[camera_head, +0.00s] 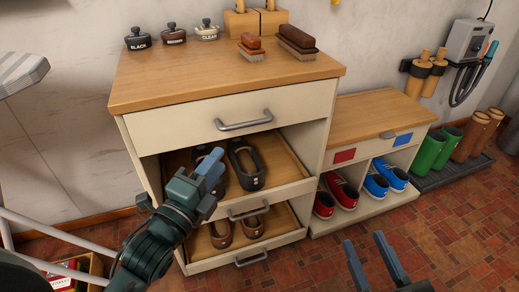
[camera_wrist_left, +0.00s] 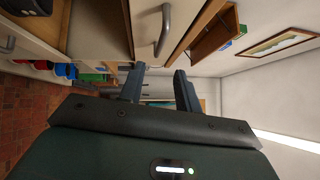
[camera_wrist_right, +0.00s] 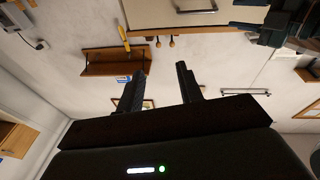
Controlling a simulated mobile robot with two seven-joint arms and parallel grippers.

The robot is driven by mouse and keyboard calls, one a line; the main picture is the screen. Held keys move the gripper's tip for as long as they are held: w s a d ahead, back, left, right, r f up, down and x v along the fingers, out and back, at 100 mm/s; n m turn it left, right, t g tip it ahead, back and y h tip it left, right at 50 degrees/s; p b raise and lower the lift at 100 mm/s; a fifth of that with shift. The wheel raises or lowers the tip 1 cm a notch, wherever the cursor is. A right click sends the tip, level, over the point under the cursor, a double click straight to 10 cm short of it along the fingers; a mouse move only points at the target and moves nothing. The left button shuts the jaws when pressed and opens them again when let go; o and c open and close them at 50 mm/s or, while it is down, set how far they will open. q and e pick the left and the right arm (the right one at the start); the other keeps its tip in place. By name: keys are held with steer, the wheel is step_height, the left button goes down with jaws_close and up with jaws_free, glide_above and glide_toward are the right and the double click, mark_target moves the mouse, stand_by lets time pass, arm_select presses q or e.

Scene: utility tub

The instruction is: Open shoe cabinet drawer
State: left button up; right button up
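The cream shoe cabinet with a wooden top (camera_head: 135,90) stands in the middle of the head view. Its top drawer (camera_head: 185,122) is shut and has a grey bar handle (camera_head: 244,121). Below are two low-fronted trays with shoes, each with its own handle (camera_head: 249,211). My left gripper (camera_head: 213,165) is in front of the cabinet's left part, below and left of the top handle. In the left wrist view its fingers (camera_wrist_left: 159,88) are apart and empty, with a bar handle (camera_wrist_left: 163,30) beyond them. My right gripper (camera_head: 369,258) is open and empty at lower right; its fingers (camera_wrist_right: 160,88) also show apart in the right wrist view.
Polish pots (camera_head: 173,34) and brushes (camera_head: 297,42) stand on the cabinet top. A lower bench (camera_head: 370,112) with red and blue shoes adjoins on the right. Boots (camera_head: 432,150) stand beyond it. An ironing board (camera_head: 20,72) is at far left. Tiled floor is clear at lower right.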

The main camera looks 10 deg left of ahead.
mark_target(245, 125)
arm_select(q)
steer(key=b+x, duration=0.3)
steer(key=x, duration=1)
jaws_close()
stand_by(0.5)
